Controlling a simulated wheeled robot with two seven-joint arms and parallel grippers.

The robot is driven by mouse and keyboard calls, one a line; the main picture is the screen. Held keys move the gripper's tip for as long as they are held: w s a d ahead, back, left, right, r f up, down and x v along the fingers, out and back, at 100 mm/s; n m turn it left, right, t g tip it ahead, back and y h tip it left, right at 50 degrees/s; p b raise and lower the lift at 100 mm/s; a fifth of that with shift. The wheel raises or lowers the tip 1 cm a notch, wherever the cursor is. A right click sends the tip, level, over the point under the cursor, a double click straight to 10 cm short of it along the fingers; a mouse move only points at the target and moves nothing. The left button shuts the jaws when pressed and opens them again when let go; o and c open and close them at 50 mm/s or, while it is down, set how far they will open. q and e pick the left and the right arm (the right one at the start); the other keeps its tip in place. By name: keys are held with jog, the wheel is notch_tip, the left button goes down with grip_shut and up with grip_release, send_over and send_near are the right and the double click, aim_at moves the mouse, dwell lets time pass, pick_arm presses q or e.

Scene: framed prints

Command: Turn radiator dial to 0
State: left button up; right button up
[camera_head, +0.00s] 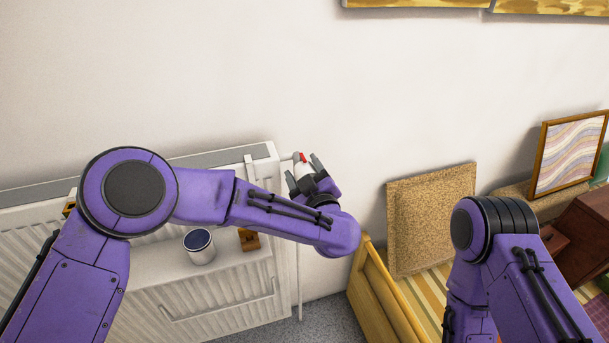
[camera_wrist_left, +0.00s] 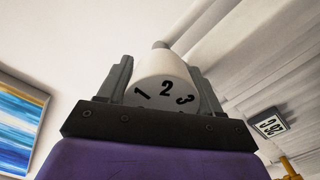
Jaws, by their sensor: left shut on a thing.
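The white radiator dial (camera_head: 302,167) with a red mark sits at the upper right end of the white radiator (camera_head: 262,290). My left gripper (camera_head: 304,171) is shut on the dial, one finger on each side of it. In the left wrist view the dial (camera_wrist_left: 165,78) shows the numbers 1, 2 and 3 towards the camera, with 2 near the middle. The 0 is not visible there. My right arm enters at the lower right of the head view, but its gripper is out of the picture.
A white can with a dark blue top (camera_head: 199,246) and a small brown wooden object (camera_head: 249,239) are by the radiator. A cork-like board (camera_head: 430,215) leans on the wall to the right, near a wooden-edged piece with striped fabric (camera_head: 385,295). A framed wavy print (camera_head: 568,153) stands farther right.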

pick_arm(q)
jog(key=shift+n, duration=0.6)
jog(key=o, duration=0.9)
jog(key=shift+o, duration=0.2)
jog(key=shift+s+d+b, duration=0.1)
jog(key=shift+s+b, duration=0.25)
jog(key=shift+b, duration=0.1)
jog(key=b+v, duration=0.2)
jog(key=v, duration=0.7)
jog(key=shift+s+b, duration=0.3)
jog(key=shift+s, duration=0.05)
